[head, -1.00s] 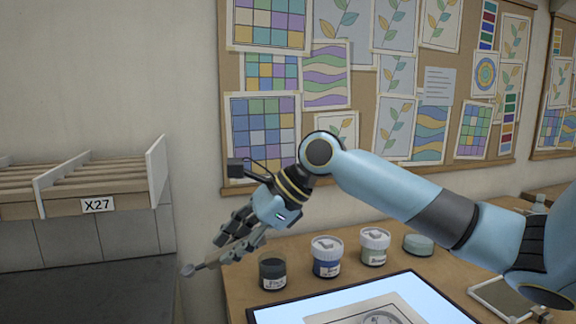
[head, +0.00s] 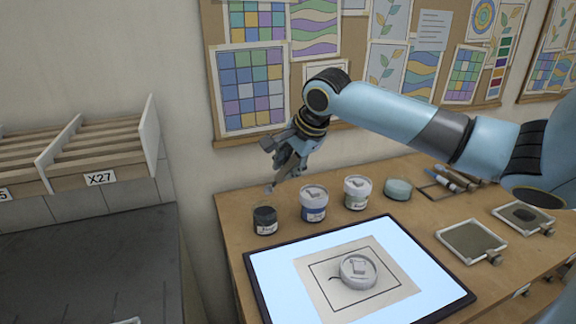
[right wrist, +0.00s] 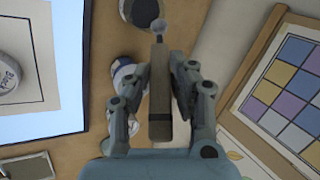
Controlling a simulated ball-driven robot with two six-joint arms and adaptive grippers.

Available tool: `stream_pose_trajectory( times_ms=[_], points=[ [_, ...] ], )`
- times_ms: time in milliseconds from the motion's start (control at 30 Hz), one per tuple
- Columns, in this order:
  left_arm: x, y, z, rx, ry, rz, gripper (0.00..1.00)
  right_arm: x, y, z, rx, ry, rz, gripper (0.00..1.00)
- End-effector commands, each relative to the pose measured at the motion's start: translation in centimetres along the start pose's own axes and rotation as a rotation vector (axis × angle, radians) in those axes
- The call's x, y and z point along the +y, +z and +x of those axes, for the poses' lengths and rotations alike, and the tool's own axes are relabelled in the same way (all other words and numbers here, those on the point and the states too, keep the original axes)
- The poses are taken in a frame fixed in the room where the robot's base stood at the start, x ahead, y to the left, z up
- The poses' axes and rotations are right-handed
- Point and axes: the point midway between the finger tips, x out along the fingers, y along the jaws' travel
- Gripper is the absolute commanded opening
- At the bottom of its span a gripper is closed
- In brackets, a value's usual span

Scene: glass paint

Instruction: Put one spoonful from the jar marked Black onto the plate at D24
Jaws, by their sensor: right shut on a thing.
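The open dark jar (head: 265,220) stands on the wooden table at the left end of the jar row; its small label is hard to read. My right gripper (head: 290,160) is shut on a spoon (head: 270,188), whose tip points down, above and close to the jar. In the right wrist view the spoon's grey-brown handle (right wrist: 159,95) lies between the fingers (right wrist: 160,85), with the dark jar (right wrist: 140,10) near its tip. No D24 mark shows. My left gripper is not in view.
Two lidded jars, one blue (head: 314,205) and one greenish (head: 357,192), and a teal round pot (head: 397,189) stand to the right. The light panel (head: 265,270) lies in front. A rack marked X27 (head: 100,179) stands left, and a pinboard (head: 300,95) hangs behind.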

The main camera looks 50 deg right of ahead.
Motion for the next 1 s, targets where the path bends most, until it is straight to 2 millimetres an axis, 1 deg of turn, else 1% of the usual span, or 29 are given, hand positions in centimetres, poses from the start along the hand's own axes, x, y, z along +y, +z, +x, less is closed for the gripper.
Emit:
stream_pose_trajectory(
  times_ms=[33,333,400,633,767,1000],
  points=[
    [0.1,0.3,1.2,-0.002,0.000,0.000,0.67,0.5,0.0,0.9,0.000,-0.001,-0.001,0.00],
    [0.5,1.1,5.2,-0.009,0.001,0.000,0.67,1.9,0.1,3.4,0.000,-0.001,-0.001,0.00],
    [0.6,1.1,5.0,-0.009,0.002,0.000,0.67,1.7,0.6,4.0,-0.005,-0.001,0.005,0.00],
    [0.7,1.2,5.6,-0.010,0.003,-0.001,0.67,1.5,1.5,6.2,-0.003,-0.001,0.003,0.00],
    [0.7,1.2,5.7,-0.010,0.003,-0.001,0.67,1.5,1.7,6.7,-0.001,-0.002,0.001,0.00],
    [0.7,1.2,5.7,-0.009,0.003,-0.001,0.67,1.5,1.8,6.8,0.000,-0.001,0.001,0.00]
  ],
)
